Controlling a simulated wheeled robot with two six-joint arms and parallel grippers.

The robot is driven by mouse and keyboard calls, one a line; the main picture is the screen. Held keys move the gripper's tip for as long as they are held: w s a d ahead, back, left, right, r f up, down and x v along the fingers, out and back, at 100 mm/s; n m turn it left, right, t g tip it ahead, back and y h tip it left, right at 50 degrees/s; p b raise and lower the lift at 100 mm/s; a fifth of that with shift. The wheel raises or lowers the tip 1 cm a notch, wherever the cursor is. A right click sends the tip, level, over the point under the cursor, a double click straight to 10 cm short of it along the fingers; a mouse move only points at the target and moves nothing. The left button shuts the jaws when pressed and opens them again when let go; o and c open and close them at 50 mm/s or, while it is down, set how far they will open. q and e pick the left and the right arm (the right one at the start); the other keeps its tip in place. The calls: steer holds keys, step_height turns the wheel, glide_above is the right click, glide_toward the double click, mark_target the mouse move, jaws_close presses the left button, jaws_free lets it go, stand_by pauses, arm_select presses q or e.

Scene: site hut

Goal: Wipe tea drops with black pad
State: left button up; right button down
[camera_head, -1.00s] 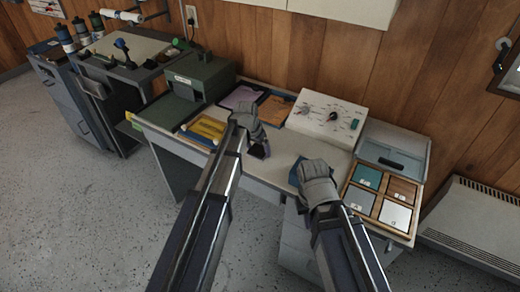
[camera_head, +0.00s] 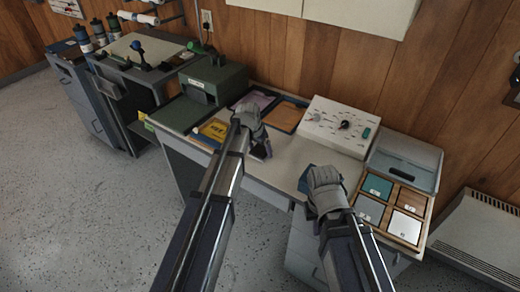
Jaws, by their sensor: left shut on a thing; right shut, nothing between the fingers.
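My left gripper (camera_head: 258,143) is shut on a small dark, purplish-black piece (camera_head: 266,152) that shows just below its fingers, over the middle of the pale desk top (camera_head: 285,156). It looks like the black pad, but most of it is hidden by the gripper. I cannot tell whether it touches the desk. My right gripper (camera_head: 307,180) is shut and empty, low at the desk's front edge, left of the wooden tray. No tea drops can be made out at this size; the arms hide part of the desk.
A white panel box (camera_head: 345,117) stands at the back. A wooden tray (camera_head: 424,243) with coloured square tiles and a grey lidded bin (camera_head: 407,150) stand at the right. A green case (camera_head: 212,82) and paper trays, one with a yellow packet (camera_head: 213,129), stand at the left.

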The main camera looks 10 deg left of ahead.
arm_select(q)
steer(key=shift+r+p, duration=2.45)
steer(key=shift+r, duration=0.25)
step_height(320, 180, up, 3)
steer(key=p, duration=0.3)
steer(key=shift+r, duration=0.1)
